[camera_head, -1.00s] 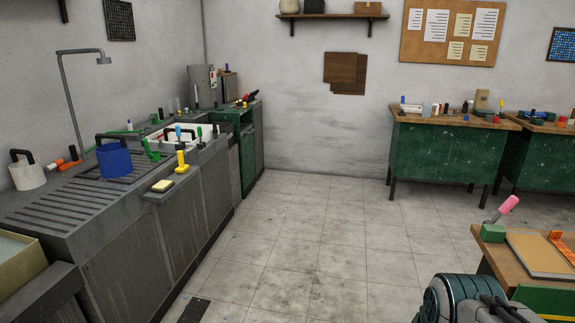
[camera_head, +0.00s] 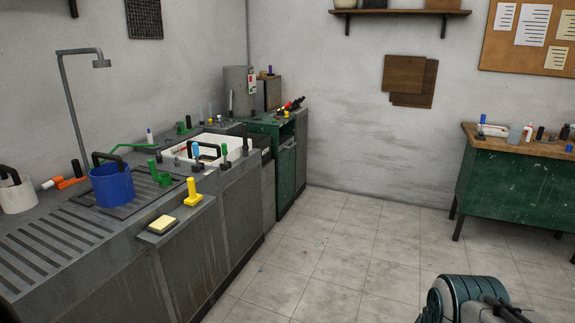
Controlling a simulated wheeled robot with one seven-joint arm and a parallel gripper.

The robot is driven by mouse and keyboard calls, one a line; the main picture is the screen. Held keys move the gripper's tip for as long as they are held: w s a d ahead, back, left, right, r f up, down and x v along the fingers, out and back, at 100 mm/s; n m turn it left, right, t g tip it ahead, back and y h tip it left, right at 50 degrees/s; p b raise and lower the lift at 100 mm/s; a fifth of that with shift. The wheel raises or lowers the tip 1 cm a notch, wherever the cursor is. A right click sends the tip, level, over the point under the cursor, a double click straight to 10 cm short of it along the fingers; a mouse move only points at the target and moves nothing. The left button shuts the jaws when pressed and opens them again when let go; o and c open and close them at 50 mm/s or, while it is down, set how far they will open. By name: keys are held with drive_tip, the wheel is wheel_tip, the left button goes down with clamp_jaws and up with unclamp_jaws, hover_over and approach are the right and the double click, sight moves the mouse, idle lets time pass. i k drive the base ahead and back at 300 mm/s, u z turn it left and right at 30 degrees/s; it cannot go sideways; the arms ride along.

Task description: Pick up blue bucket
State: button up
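The blue bucket (camera_head: 112,187) stands upright on the grey drainboard counter at the left, with its black handle raised above the rim. My arm shows at the bottom right, well away from the bucket and over the floor. Its fingertips are not in the picture, so I cannot see whether it holds anything.
A white bucket (camera_head: 17,196) stands left of the blue one. A shower pipe (camera_head: 72,110) rises behind it. A yellow tool (camera_head: 193,192), a sponge (camera_head: 162,223) and a white sink (camera_head: 207,147) are to its right. The tiled floor (camera_head: 345,245) is clear.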

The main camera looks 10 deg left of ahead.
sight(113, 182)
drive_tip(key=u, duration=0.4)
drive_tip(key=i, duration=1.8)
drive_tip(key=u, duration=1.45)
drive_tip(key=i, duration=1.8)
drive_tip(key=u, duration=0.7)
